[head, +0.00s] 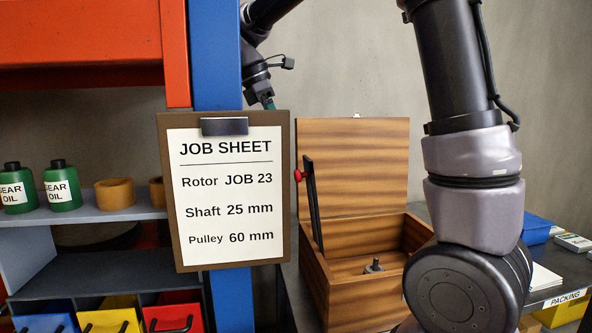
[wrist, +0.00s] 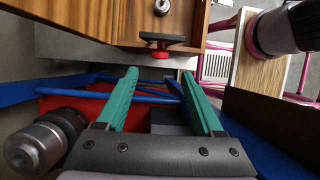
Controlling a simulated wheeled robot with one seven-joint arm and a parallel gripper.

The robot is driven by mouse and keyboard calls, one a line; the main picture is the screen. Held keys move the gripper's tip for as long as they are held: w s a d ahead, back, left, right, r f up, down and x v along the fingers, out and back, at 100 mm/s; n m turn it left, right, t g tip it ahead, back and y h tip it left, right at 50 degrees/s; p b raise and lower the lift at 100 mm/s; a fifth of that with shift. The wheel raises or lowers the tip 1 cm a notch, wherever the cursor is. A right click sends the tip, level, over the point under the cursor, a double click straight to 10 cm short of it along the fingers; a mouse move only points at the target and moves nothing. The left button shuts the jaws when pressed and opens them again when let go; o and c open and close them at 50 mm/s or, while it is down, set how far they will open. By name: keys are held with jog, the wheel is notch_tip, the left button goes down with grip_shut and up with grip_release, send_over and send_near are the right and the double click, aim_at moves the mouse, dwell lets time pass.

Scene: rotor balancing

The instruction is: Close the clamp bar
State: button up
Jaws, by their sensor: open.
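The clamp bar (head: 313,205) is a black bar with a red knob (head: 298,175) near its top. It stands raised, nearly upright, at the left side of an open wooden box (head: 365,292). In the wrist view the clamp bar (wrist: 148,37) shows nearly end-on, with its red knob (wrist: 160,54) facing my gripper. My gripper (wrist: 160,74) is open and empty, its teal fingers apart on either side of the knob's line and short of it. In the head view my gripper (head: 269,103) is mostly hidden behind the job sheet.
A job sheet clipboard (head: 283,190) hangs by the blue post (head: 216,60). The box lid (head: 353,165) stands open at the back. A small grey metal post (head: 374,266) stands inside the box. Shelves with green oil bottles (head: 62,187) and coloured bins (head: 110,315) are at left.

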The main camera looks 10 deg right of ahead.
jog(key=x, duration=1)
grip_shut()
dwell(1.2)
